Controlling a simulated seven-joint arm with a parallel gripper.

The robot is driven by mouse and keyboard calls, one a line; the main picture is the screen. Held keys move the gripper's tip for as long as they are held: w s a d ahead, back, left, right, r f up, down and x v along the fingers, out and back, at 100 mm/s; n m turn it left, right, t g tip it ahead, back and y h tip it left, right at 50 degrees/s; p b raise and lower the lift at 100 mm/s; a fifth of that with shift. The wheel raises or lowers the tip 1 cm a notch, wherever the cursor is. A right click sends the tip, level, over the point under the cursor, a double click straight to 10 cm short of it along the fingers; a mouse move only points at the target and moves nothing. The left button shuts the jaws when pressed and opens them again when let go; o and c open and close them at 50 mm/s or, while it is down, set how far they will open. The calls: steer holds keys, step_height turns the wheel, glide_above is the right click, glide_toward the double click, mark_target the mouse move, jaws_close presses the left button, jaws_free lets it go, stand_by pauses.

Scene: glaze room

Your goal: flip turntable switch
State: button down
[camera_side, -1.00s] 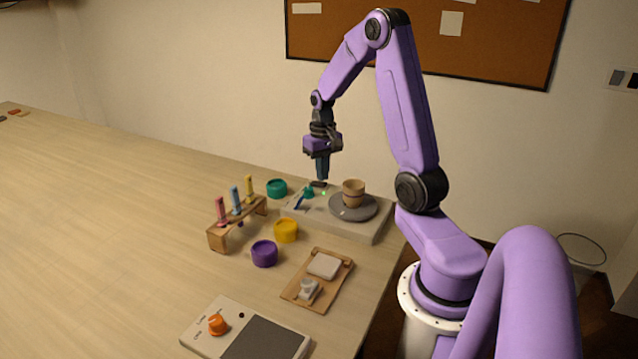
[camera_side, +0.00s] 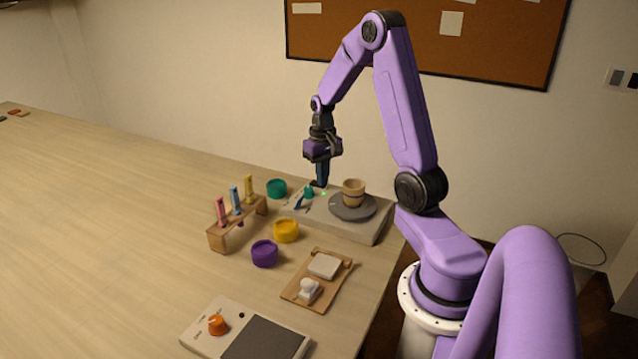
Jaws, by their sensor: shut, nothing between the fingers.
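The turntable unit (camera_side: 362,229) is a grey box at the back right of the table. Its dark round wheel (camera_side: 338,213) carries a tan cup (camera_side: 353,190). A small green light (camera_side: 323,193) glows on the box top. A small dark switch (camera_side: 316,184) sits at the box's back edge, partly hidden by my fingertips. My gripper (camera_side: 321,184) points down with its fingers shut and empty. The fingertips are right at the switch; I cannot tell whether they touch it.
Teal (camera_side: 277,188), yellow (camera_side: 286,231) and purple (camera_side: 264,253) pots, a wooden rack (camera_side: 222,236), a wooden tray (camera_side: 326,291) and a scale-like device (camera_side: 214,347) stand nearby.

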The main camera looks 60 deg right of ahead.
steer(key=shift+r, duration=3.45)
steer(key=shift+a, duration=0.1)
steer(key=s+a+r+n, duration=0.1)
steer(key=a+n, duration=0.3)
steer(key=a, duration=0.6)
steer(key=s+a+r+n, duration=0.15)
steer(key=a+n, duration=0.25)
steer(key=a, duration=0.7)
steer(key=s+a+n, duration=0.5)
steer(key=s, duration=0.4)
steer(key=s+a+f+n, duration=0.1)
steer(key=s+a+n, duration=0.4)
steer(key=s, duration=0.4)
steer(key=shift+s+a+f+n, duration=0.15)
steer(key=shift+s+n, duration=0.1)
steer(key=shift+n, duration=0.05)
